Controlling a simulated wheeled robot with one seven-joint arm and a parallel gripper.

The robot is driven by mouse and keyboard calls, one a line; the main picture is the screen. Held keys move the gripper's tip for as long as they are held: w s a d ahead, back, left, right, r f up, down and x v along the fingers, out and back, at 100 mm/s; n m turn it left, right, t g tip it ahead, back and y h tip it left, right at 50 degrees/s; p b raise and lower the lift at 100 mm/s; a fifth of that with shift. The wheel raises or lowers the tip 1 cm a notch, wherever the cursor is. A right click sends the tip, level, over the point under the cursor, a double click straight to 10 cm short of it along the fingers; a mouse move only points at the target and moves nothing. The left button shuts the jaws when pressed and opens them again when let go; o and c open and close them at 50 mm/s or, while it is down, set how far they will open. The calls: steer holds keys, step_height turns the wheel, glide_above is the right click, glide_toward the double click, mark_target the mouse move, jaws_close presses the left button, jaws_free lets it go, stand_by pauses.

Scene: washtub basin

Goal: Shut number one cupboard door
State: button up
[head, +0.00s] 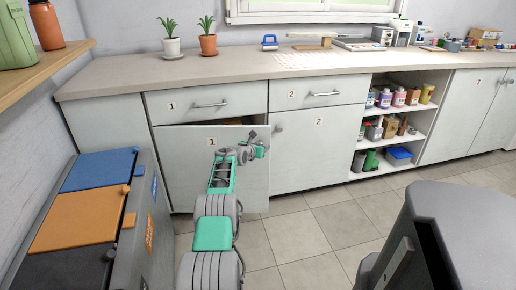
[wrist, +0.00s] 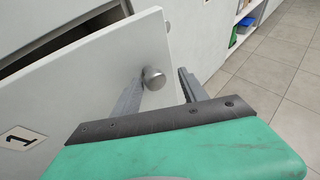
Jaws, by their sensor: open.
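The number one cupboard door (head: 186,170) is white with a "1" label and stands ajar below the number one drawer. A dark gap shows along its top edge. In the wrist view the door (wrist: 85,88) is tilted across the left side, with a round grey knob (wrist: 154,78) near its free edge. My gripper (head: 260,142) is in front of the door's upper right part. In the wrist view my gripper (wrist: 158,85) is open, with one finger on each side of the knob. I cannot tell whether either finger touches it.
The closed number two door (head: 318,150) and open shelves (head: 395,125) are to the right. Sorting bins with blue, orange and dark lids (head: 75,215) stand at the left.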

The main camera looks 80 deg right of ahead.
steer(key=shift+w+a+r+p, duration=0.1)
steer(key=shift+a+r+p, duration=0.2)
steer(key=shift+a+r, duration=0.15)
steer(key=s+p+v, duration=0.1)
steer(key=p+v, duration=0.1)
steer(key=v, duration=0.4)
steer(key=shift+w+a+f, duration=0.15)
steer(key=shift+w+a, duration=0.1)
steer(key=shift+w, duration=0.2)
